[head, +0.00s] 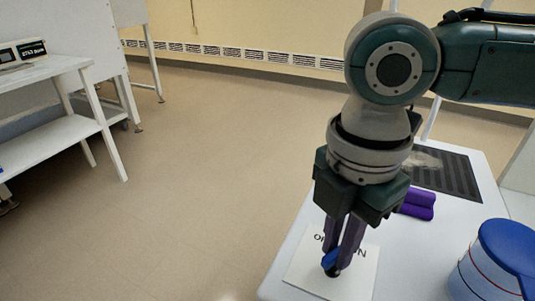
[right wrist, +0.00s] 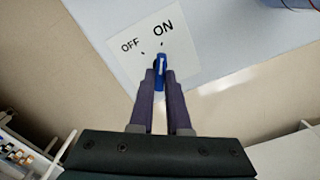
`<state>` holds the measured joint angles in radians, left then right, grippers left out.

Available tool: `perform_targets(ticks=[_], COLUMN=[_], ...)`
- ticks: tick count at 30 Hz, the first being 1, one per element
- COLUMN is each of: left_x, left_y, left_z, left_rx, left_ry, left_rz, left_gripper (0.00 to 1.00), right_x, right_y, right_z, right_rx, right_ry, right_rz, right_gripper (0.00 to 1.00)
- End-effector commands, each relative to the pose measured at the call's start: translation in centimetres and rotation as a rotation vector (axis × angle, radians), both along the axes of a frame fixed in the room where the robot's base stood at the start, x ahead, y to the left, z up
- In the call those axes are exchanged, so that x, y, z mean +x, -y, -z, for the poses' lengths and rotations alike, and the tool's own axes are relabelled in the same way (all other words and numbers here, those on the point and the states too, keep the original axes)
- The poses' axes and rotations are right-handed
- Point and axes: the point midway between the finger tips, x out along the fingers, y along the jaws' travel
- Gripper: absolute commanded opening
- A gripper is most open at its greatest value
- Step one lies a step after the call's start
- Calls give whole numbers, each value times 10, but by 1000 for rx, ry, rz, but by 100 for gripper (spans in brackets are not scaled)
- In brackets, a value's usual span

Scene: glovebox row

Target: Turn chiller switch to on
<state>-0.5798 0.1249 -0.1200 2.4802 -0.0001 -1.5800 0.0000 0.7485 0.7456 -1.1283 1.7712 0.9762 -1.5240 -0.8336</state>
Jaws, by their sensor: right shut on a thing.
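The chiller switch is a small blue knob with a white line, seen in the right wrist view (right wrist: 160,68) and low in the head view (head: 330,260). It sits on a white label plate (right wrist: 126,58) printed OFF and ON. In the right wrist view its white line runs nearly straight up, towards the ON mark rather than the OFF mark. My right gripper (right wrist: 160,80) reaches down to the plate, with its purple fingers shut on the blue knob from both sides. The fingers hide part of the knob. My left gripper is not in view.
The plate lies on a white table (head: 285,265) near its front left edge. A blue-lidded white container (head: 480,280) stands to the right. A purple object (head: 418,205) and a dark mat (head: 450,175) lie behind. A white bench (head: 45,140) stands left across open floor.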

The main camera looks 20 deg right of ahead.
Motion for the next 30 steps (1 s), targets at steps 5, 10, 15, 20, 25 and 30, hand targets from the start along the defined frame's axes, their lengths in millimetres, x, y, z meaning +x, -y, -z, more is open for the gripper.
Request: perform_targets(ticks=[5,10,15,20,25,30], left_x=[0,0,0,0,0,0], left_y=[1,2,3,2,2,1], left_z=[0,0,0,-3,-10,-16], left_rx=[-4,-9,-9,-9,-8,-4], left_ry=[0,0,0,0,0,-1], left_rz=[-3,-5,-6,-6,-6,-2], left_gripper=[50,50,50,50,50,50], right_x=[0,0,0,1,1,1], right_y=[-1,0,0,0,0,0], right_z=[-1,-1,0,-10,-42,-76], right_rx=[3,1,1,1,2,3], right_ry=[-1,0,0,2,5,4], right_rz=[0,0,0,-1,-1,0], right_gripper=[28,45,45,45,45,45])
